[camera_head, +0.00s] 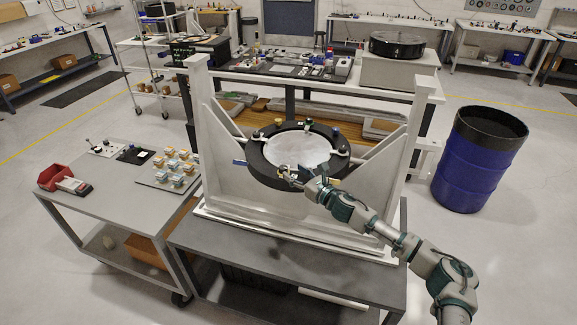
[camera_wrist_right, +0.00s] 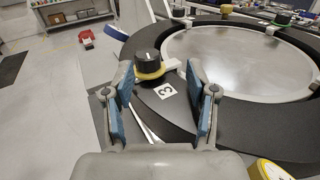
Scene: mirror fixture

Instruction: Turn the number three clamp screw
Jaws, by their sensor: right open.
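The number three clamp screw is a black knob with a yellow base (camera_wrist_right: 149,64), on the black ring of the mirror fixture (camera_wrist_right: 240,130). A white label with a 3 (camera_wrist_right: 164,90) lies next to it. My right gripper (camera_wrist_right: 166,92) is open, with blue-padded fingers. The knob shows beyond the fingertips, nearer the left finger in the picture; I cannot tell whether they touch. In the head view my right gripper (camera_head: 295,177) is at the front edge of the ring (camera_head: 266,166), hiding detail there. The round grey mirror (camera_head: 298,150) lies inside the ring. My left gripper is not in view.
A white frame (camera_head: 197,110) surrounds the fixture on a grey table (camera_head: 290,265). Other screws stand around the ring, including a green one (camera_wrist_right: 283,17). A yellow-rimmed part (camera_wrist_right: 268,168) is close at lower right. A side cart (camera_head: 110,190) stands left, a blue barrel (camera_head: 476,165) right.

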